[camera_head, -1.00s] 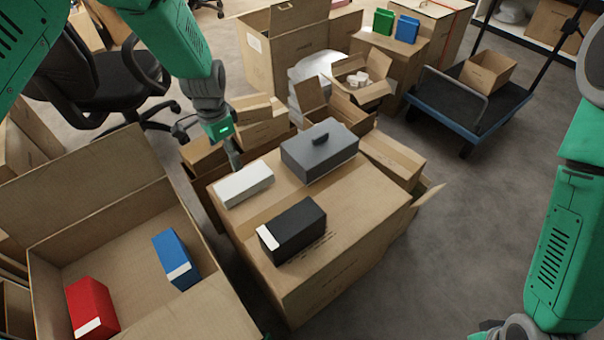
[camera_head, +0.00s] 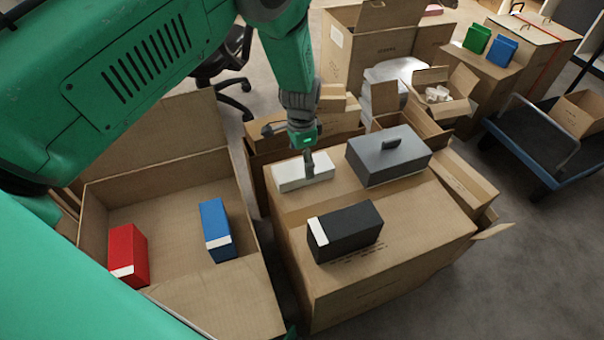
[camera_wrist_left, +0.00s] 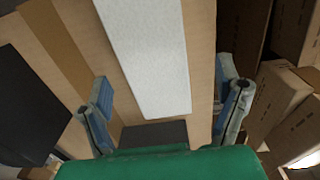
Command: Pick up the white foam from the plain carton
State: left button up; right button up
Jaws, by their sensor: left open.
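A white foam block (camera_head: 288,180) lies on the back left of the top of a large plain carton (camera_head: 412,223). My left gripper (camera_head: 308,163) points down at the block in the head view and hides part of it. In the left wrist view the gripper (camera_wrist_left: 163,97) is open, with one finger on each side of the foam (camera_wrist_left: 152,55). A gap shows between each finger and the block. I cannot tell how high the fingertips are above the carton top. My right gripper is not in view.
On the same carton stand a grey case (camera_head: 390,160) with a handle and a black box (camera_head: 345,232). An open carton (camera_head: 180,270) at left holds a red box (camera_head: 130,255) and a blue box (camera_head: 217,230). More cartons crowd behind.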

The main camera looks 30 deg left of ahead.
aim_at(303, 167)
pick_arm(q)
notch_tip(303, 167, down, 3)
jog(key=shift+s+d+b, duration=0.1)
jog(key=shift+b, duration=0.4)
jog(key=shift+d, duration=0.2)
jog(key=shift+d+r, duration=0.15)
jog(key=shift+d, duration=0.05)
jog(key=c, duration=0.7)
jog(key=shift+a, duration=0.15)
jog(key=shift+c, duration=1.2)
jog(key=shift+a, duration=0.2)
